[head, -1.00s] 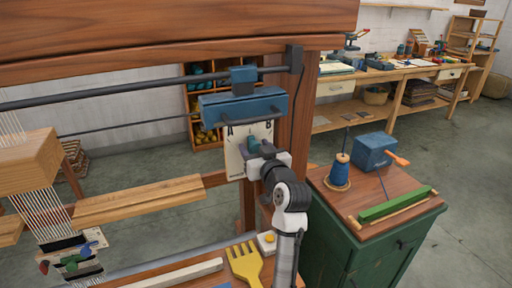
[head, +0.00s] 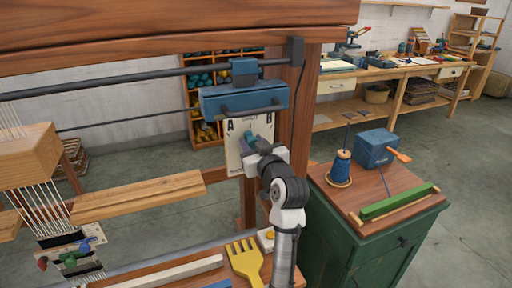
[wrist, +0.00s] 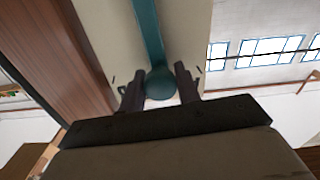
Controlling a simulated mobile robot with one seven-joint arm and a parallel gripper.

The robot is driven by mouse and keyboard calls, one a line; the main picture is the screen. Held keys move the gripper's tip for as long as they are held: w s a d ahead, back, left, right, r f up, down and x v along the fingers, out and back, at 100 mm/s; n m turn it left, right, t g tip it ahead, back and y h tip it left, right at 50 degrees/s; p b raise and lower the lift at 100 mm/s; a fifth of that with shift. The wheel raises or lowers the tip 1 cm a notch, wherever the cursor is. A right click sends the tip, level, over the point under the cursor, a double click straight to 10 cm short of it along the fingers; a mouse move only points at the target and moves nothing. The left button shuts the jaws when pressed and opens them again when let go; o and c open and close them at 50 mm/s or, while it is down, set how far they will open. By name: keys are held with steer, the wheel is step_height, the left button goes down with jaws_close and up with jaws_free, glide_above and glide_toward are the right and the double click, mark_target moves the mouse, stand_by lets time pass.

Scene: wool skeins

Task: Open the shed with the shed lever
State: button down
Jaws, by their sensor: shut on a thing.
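The shed lever is a teal arm with a round knob. In the wrist view the lever (wrist: 149,35) runs up from the knob (wrist: 160,86), which sits between the two dark fingertips of my gripper (wrist: 159,80). My gripper is shut on the knob. In the head view my gripper (head: 251,151) is at the pale plate (head: 234,161) marked A and B, and only a small teal part of the lever (head: 248,139) shows. The lever's pivot is hidden. The plate hangs below a blue housing (head: 225,107) on the loom.
A wooden beam (head: 150,30) runs overhead, with a dark rod (head: 130,84) below it. A yellow comb (head: 245,262) lies on the loom's front ledge. To the right, a green cabinet (head: 345,240) carries a blue thread cone (head: 341,168) and a blue box (head: 376,147).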

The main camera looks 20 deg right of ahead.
steer(key=shift+s+a+f+n+b, duration=0.1)
steer(key=shift+a+f+n+b, duration=0.1)
steer(key=shift+a+n+b, duration=0.6)
steer(key=shift+w+a+f+n+b, duration=0.1)
steer(key=shift+a+f+n+b, duration=0.25)
steer(key=shift+n+b, duration=0.55)
steer(key=shift+s+a+f+n+b, duration=0.1)
steer(key=shift+a+n+b, duration=0.7)
steer(key=shift+b, duration=0.15)
steer(key=c, duration=1)
jaws_free()
steer(key=s+b, duration=0.1)
steer(key=s, duration=0.3)
steer(key=s+b, duration=0.1)
steer(key=s, duration=0.8)
steer(key=shift+s+d+b, duration=0.25)
steer(key=shift+s+b, duration=0.15)
